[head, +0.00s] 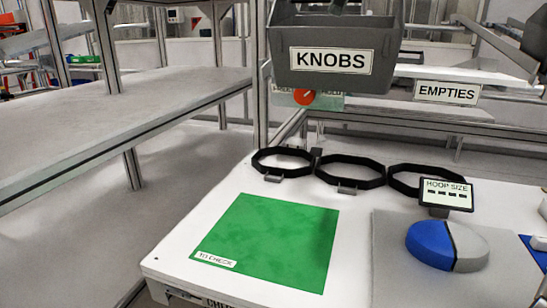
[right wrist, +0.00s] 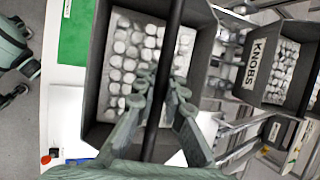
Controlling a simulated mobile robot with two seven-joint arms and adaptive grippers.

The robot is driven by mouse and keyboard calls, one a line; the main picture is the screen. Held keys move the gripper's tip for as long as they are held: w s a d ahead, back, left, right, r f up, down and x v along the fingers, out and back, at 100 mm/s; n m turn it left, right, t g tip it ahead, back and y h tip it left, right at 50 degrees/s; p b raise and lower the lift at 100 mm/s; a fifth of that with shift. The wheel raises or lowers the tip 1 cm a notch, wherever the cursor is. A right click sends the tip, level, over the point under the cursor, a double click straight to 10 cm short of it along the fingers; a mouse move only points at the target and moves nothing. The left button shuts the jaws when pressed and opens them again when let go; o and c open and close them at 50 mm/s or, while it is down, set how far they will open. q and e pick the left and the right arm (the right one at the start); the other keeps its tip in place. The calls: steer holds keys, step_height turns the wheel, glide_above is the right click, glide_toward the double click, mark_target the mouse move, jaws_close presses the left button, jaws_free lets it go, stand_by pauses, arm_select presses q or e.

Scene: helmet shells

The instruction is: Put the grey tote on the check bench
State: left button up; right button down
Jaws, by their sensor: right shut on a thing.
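The grey tote (head: 390,45) with a KNOBS label hangs in the air at the top of the head view, beyond and above the white bench (head: 170,245). In the right wrist view the tote (right wrist: 92,130) holds many pale round knobs. A dark handle bar crosses over it. My right gripper (right wrist: 163,92) is shut on this handle. The bench carries a green mat (head: 270,240) marked TO CHECK. My left gripper is not seen.
Several black hoops (head: 350,173), a HOOP SIZE sign (head: 445,194) and a blue and grey shell (head: 432,244) occupy the bench's back and right. The mat is bare. Another KNOBS bin (right wrist: 254,62) stands beyond the tote. An EMPTIES shelf (head: 470,75) is behind, a grey shelf (head: 130,110) left.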

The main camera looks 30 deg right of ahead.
mark_target(276, 45)
steer(key=shift+g+y, duration=0.3)
steer(key=a+f, duration=0.2)
steer(key=a, duration=0.1)
steer(key=w+a+f+b, duration=0.1)
steer(key=a+f, duration=0.2)
steer(key=a, duration=0.1)
steer(key=w+a+f, duration=0.1)
steer(key=a+f, duration=0.1)
steer(key=a, duration=0.1)
steer(key=shift+w+a+f+b, duration=0.25)
steer(key=shift+a+f+b, duration=0.05)
steer(key=shift+a+b, duration=0.1)
steer(key=s+a+f+b, duration=0.1)
steer(key=a+f+b, duration=0.1)
steer(key=a+f, duration=0.95)
arm_select(q)
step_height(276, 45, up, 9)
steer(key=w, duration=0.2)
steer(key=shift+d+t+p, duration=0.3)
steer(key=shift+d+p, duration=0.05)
steer(key=shift+p, duration=0.1)
arm_select(e)
steer(key=d+f, duration=1)
steer(key=shift+d+f+g+y, duration=0.2)
steer(key=shift+g+y, duration=0.1)
steer(key=shift+y, duration=0.1)
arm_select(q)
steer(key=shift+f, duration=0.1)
arm_select(e)
steer(key=shift+w, duration=0.1)
